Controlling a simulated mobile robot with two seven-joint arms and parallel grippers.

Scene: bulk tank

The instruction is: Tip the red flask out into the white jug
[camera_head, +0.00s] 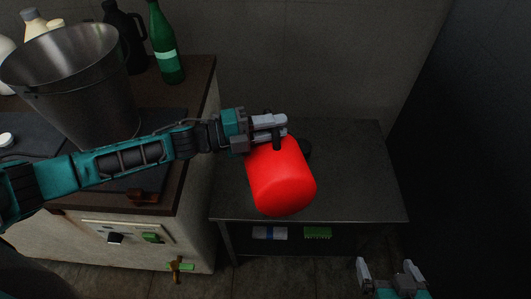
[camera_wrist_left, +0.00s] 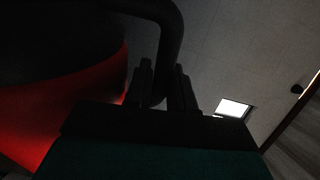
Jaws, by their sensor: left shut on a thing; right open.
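The red flask (camera_head: 282,178) is held up over the metal table by my left gripper (camera_head: 284,128). The gripper is shut on its black handle. In the left wrist view the fingers (camera_wrist_left: 164,88) close around this handle, with the dark top and red body (camera_wrist_left: 60,110) to the left. The flask looks tilted in the head view; its mouth cannot be made out. My right gripper (camera_head: 392,268) is open and empty at the bottom right. I cannot make out the white jug for certain; a white rounded thing (camera_head: 5,50) is cut off at the left edge.
On the counter at left stand a steel bucket (camera_head: 75,90), a green bottle (camera_head: 166,45), a black jug (camera_head: 125,35) and cream bottles (camera_head: 38,25).

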